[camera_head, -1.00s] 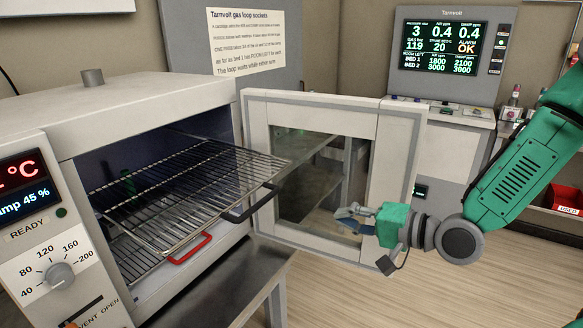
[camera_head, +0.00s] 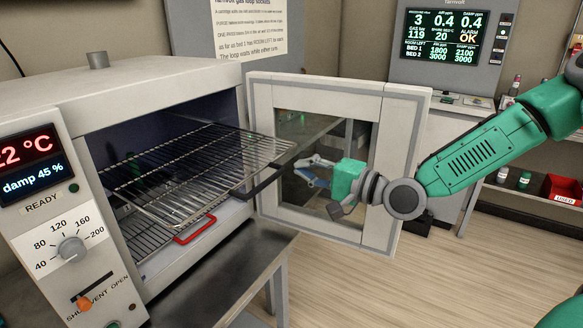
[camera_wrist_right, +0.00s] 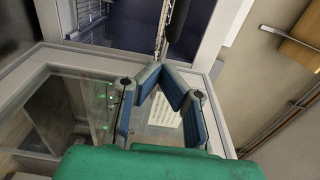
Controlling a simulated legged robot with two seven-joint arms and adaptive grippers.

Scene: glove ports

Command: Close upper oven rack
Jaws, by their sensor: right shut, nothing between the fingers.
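The upper oven rack (camera_head: 205,165) is a wire shelf pulled well out of the oven, with a black handle (camera_head: 265,182) on its front edge. In the right wrist view the black handle (camera_wrist_right: 185,32) shows at the top, beyond my fingers. The lower rack (camera_head: 140,240) has a red handle (camera_head: 195,230) and sits farther in. My right gripper (camera_head: 312,172) is shut and empty, in front of the open door's window and a little right of the black handle, apart from it. It also shows in the right wrist view (camera_wrist_right: 164,76). My left gripper is not in view.
The open oven door (camera_head: 392,170) with its glass window stands to the right of the racks, close behind my right gripper. A metal table (camera_head: 225,270) is under the oven. A panel with a screen (camera_head: 440,38) and a red bin (camera_head: 563,190) are farther back.

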